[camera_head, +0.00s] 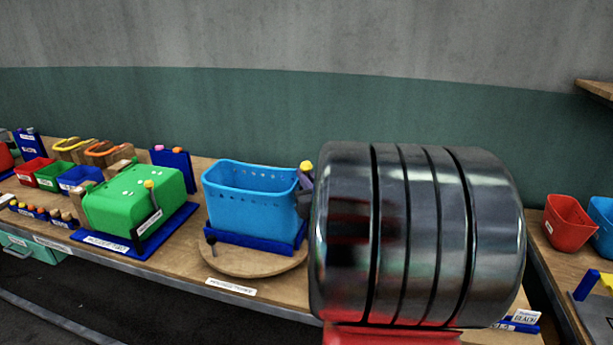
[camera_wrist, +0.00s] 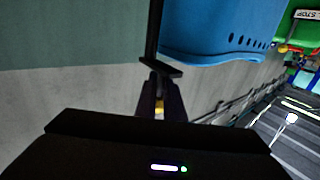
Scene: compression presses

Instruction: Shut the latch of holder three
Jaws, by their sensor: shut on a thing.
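A blue perforated bin (camera_head: 250,200) sits in a dark blue holder base (camera_head: 262,243) on a round wooden plate. A label (camera_head: 231,286) on the bench edge in front is too small to read surely. A yellow-tipped latch lever (camera_head: 306,166) stands at the bin's right side. In the wrist view, my gripper (camera_wrist: 160,103) is shut on the lever, with a bit of yellow between its fingers. The blue bin (camera_wrist: 222,28) is just beyond, to the upper right. My arm hides most of the gripper in the head view.
A green holder (camera_head: 125,200) with its own yellow-tipped lever stands to the left. Further left are small red, green and blue bins (camera_head: 80,177). A red bin (camera_head: 568,224) is on a bench at the right. A teal and grey wall stands behind the bench.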

